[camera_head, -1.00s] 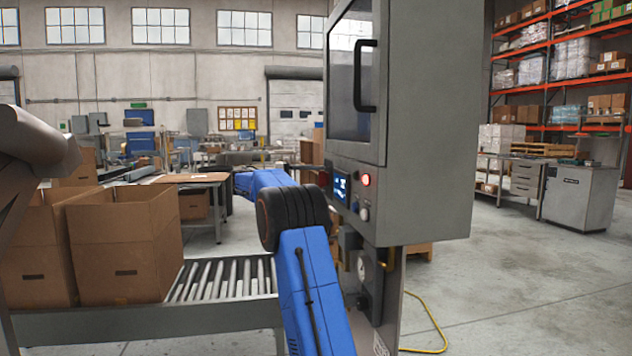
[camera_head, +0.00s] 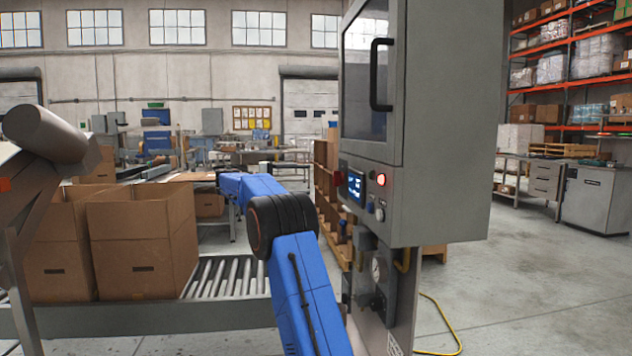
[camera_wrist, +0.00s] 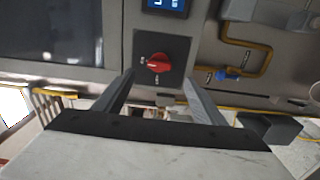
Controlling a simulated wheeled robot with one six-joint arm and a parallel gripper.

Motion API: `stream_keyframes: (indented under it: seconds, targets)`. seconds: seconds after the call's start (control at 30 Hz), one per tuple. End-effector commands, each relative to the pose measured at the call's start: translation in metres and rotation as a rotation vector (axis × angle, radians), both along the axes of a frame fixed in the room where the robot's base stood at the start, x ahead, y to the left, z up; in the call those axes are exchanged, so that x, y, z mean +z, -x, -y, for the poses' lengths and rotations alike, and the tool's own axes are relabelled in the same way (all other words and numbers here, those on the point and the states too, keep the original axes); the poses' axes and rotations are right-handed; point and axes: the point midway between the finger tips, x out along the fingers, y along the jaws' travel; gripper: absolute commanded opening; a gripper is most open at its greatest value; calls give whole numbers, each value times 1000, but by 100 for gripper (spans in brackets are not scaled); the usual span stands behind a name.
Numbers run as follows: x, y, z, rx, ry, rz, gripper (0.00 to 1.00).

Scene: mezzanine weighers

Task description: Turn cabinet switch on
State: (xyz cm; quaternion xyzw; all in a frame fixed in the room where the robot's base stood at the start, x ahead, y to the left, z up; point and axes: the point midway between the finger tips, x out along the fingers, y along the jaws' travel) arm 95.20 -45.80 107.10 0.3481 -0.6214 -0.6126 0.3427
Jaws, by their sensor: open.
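The cabinet switch (camera_wrist: 157,62) is a red rotary knob on a dark square plate in the wrist view. Small white marks sit beside it, too small to read surely. My gripper (camera_wrist: 159,80) is open, with one finger to each side below the knob in the picture; no contact shows. The grey cabinet (camera_head: 450,130) stands right of centre in the head view. A small dark red part (camera_head: 337,179) at its panel's left edge looks like the same switch. My gripper is not clearly visible in the head view.
A lit display (camera_wrist: 166,4) sits above the switch in the wrist view. A yellow pipe with a blue valve handle (camera_wrist: 228,74) is to its right. Cardboard boxes (camera_head: 140,245) stand on a roller conveyor (camera_head: 235,283) to the left. Open floor lies right of the cabinet.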

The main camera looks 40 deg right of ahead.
Motion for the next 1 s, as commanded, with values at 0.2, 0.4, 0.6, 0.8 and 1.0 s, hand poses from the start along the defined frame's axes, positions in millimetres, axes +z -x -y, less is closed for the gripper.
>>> stream_keyframes:
  seconds: [0.2,0.4,0.6,0.8,1.0]
  targets:
    - [-1,-22,-35,2,0,0,64]
    - [-1,-32,-52,1,-1,-1,64]
    - [0,-35,-57,0,0,0,64]
    - [-1,-35,-57,0,0,0,64]
    - [-1,-35,-57,0,0,0,64]
